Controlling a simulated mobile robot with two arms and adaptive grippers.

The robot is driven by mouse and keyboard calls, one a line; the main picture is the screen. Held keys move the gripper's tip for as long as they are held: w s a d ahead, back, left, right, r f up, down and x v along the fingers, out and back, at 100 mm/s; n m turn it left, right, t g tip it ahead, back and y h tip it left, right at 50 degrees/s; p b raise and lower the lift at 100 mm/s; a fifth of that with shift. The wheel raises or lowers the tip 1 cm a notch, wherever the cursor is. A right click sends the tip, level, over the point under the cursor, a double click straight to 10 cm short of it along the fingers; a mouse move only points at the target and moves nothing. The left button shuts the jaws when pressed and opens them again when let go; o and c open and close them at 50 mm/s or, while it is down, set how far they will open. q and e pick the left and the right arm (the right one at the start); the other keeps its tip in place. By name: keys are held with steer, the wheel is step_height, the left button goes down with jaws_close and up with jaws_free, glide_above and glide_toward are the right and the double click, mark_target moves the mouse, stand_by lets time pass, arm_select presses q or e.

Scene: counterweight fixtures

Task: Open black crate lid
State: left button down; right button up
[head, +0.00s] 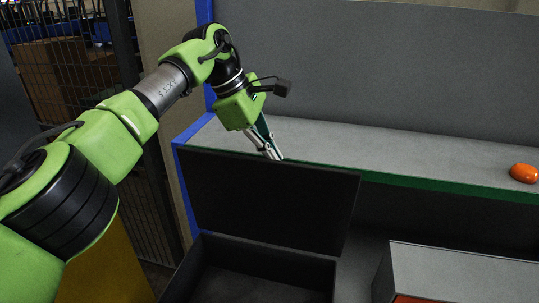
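The black crate (265,264) stands at the bottom centre, with its dark inside partly showing. Its black lid (268,205) is raised and stands up at the back of the crate, in front of the shelf. My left gripper (273,155) points down at the lid's top edge, near its middle. The fingers look close together, and their tips meet the edge in the picture. I cannot tell whether they touch the lid or are behind it. My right gripper is not in view.
A grey shelf (420,156) with a green front edge runs behind the lid. An orange rounded object (523,173) lies on it at the right. A grey box (455,272) stands at the lower right. A wire mesh fence (75,60) is at the left.

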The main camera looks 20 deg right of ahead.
arm_select(q)
steer(key=shift+s+a+f, duration=0.1)
steer(key=shift+s+f, duration=0.05)
steer(key=shift+f, duration=0.5)
steer(key=shift+s+f, duration=0.1)
steer(key=shift+f, duration=0.5)
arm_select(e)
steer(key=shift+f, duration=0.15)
arm_select(q)
steer(key=c, duration=2.2)
jaws_free()
steer(key=shift+o, duration=0.2)
steer(key=shift+w+d+f, duration=0.1)
steer(key=shift+w+d, duration=0.15)
steer(key=shift+w, duration=0.15)
steer(key=shift+w+d, duration=0.2)
steer(key=shift+w, duration=0.2)
steer(key=shift+s+a+r, duration=0.25)
steer(key=shift+s+r, duration=0.05)
steer(key=shift+r, duration=0.05)
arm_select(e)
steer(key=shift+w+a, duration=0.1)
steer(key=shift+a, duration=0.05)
arm_select(q)
steer(key=shift+w+d+f, duration=0.1)
